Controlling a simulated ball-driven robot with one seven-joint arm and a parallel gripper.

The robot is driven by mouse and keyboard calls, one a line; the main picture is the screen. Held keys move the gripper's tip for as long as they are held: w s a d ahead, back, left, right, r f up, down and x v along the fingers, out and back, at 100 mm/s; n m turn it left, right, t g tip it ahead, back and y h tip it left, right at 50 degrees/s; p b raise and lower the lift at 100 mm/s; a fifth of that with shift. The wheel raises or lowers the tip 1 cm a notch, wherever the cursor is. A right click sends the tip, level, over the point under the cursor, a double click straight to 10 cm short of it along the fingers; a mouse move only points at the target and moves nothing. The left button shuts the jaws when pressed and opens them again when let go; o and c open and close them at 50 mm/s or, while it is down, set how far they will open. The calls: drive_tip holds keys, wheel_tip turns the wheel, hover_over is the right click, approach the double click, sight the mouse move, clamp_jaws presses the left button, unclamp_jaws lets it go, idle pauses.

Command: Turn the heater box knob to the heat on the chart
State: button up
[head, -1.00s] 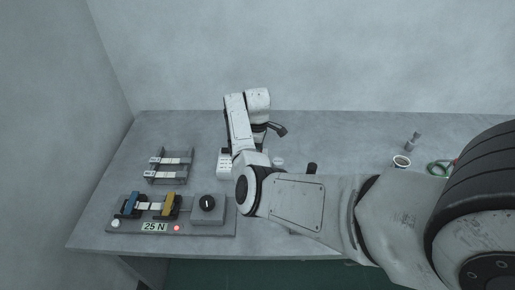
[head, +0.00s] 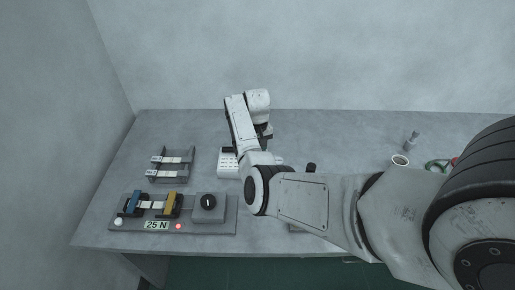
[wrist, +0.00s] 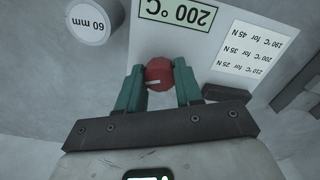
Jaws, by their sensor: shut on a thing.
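In the wrist view my gripper (wrist: 160,78) has its two green fingers shut on a round red knob (wrist: 159,75) with a pale mark on its face. A green display (wrist: 178,14) beside the knob reads 200 °C, upside down in this view. The chart (wrist: 258,48) right of it, also upside down, lists a heat for each force; its rows look like 190 °C for 45 N, 35 N with a heat hard to read, and 210 °C for 25 N. In the head view my arm hides the red knob and the fingertips.
A grey unit (head: 226,226) at the front left carries a black knob (head: 208,202), a red light and a 25 N label (head: 157,225). A rack (head: 172,163) stands behind it. A cup (head: 400,161) stands at the right. A cylinder marked 60 mm (wrist: 90,22) is near the gripper.

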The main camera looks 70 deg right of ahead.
drive_tip(key=m, duration=0.5)
drive_tip(key=shift+m, duration=0.3)
drive_tip(key=m, duration=0.4)
drive_tip(key=shift+w+r+m, duration=0.1)
drive_tip(key=shift+m, duration=0.2)
drive_tip(key=o, duration=1)
drive_tip(key=shift+o, duration=0.2)
wheel_tip(320, 180, up, 11)
drive_tip(key=b, duration=0.1)
drive_tip(key=shift+b, duration=0.3)
